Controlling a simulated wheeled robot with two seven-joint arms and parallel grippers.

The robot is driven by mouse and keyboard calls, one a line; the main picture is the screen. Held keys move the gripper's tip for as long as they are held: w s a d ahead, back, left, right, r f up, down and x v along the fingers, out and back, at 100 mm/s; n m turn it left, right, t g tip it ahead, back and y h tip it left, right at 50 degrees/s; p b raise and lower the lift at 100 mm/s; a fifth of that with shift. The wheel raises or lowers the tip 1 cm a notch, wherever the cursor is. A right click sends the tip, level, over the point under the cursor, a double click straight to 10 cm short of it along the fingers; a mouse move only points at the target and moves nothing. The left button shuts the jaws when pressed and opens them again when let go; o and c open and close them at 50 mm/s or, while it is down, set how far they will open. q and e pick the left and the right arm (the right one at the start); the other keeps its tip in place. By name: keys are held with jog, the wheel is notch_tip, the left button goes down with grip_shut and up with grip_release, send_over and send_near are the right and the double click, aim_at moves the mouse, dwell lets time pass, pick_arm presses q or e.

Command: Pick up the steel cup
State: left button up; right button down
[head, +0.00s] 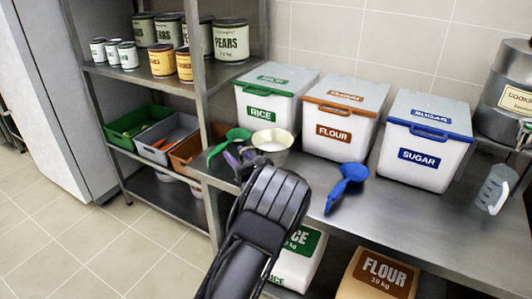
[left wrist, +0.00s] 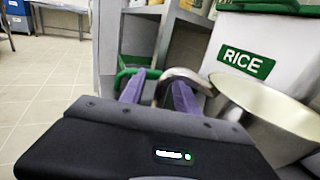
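The steel cup (head: 272,147) stands on the steel counter in front of the rice bin, its open top facing up. In the left wrist view the cup (left wrist: 272,112) is large at the right, and its curved handle reaches left. My left gripper (head: 240,157) is just left of the cup, with its purple fingers apart. In the left wrist view the fingers (left wrist: 158,92) stand on either side of the handle's outer end. I cannot tell whether they touch it. The gripper body hides part of the cup's lower side. My right gripper is not in view.
A green scoop (head: 229,143) lies close behind my left fingers, by the shelf post (head: 200,90). A blue scoop (head: 347,184) lies right of the cup. Rice (head: 272,98), flour (head: 338,118) and sugar (head: 424,140) bins line the back.

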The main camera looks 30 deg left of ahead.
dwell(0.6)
pick_arm(q)
grip_shut()
jog(key=shift+r, duration=0.1)
dwell(1.1)
